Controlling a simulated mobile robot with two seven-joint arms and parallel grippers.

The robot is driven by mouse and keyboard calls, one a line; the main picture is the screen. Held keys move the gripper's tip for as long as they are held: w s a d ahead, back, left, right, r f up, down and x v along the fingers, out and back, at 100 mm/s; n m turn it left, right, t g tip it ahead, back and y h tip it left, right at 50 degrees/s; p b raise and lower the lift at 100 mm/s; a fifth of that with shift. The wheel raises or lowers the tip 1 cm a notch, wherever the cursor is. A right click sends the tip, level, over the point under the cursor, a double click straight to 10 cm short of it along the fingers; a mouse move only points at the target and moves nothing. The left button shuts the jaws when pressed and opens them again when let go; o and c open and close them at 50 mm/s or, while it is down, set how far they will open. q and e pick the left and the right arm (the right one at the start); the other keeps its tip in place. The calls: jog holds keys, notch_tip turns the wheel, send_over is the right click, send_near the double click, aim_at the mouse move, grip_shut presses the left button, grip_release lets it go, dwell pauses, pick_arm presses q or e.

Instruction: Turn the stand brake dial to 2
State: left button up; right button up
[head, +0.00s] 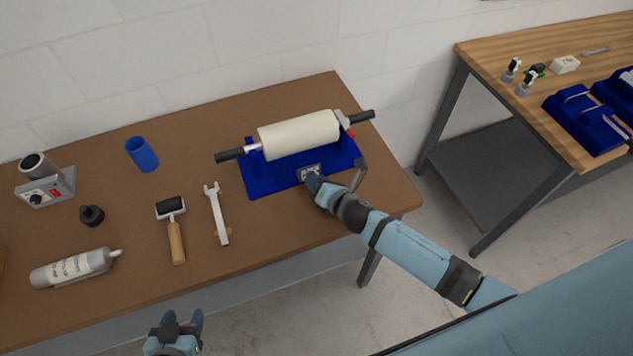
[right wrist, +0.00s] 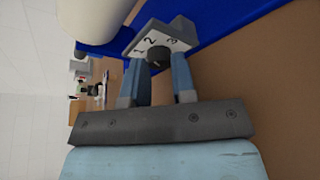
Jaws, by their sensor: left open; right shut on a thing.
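The blue stand (head: 262,182) sits on the brown table and carries a white foam roll (head: 298,134) on a black-handled bar. The brake dial plate (head: 309,170) is at the stand's front edge. In the right wrist view the grey dial plate (right wrist: 177,33) shows the numbers 1, 2 and 3 around a dark knob (right wrist: 157,55). My right gripper (head: 313,180) has its fingers around the knob and is shut on it; its fingers (right wrist: 160,75) show on both sides. Which number the knob points to is hard to tell. My left gripper (head: 182,324) is open and empty in front of the table.
A second wooden table (head: 500,52) is at right.

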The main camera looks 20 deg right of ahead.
dwell(0.5)
jog(key=o, duration=0.9)
jog(key=shift+s+d, duration=0.15)
jog(key=shift+s, duration=0.15)
jog(key=b+v, duration=0.2)
jog(key=v, duration=1)
jog(key=shift+s, duration=0.25)
jog(key=shift+s+d+r, duration=0.2)
jog(key=shift+s, duration=0.1)
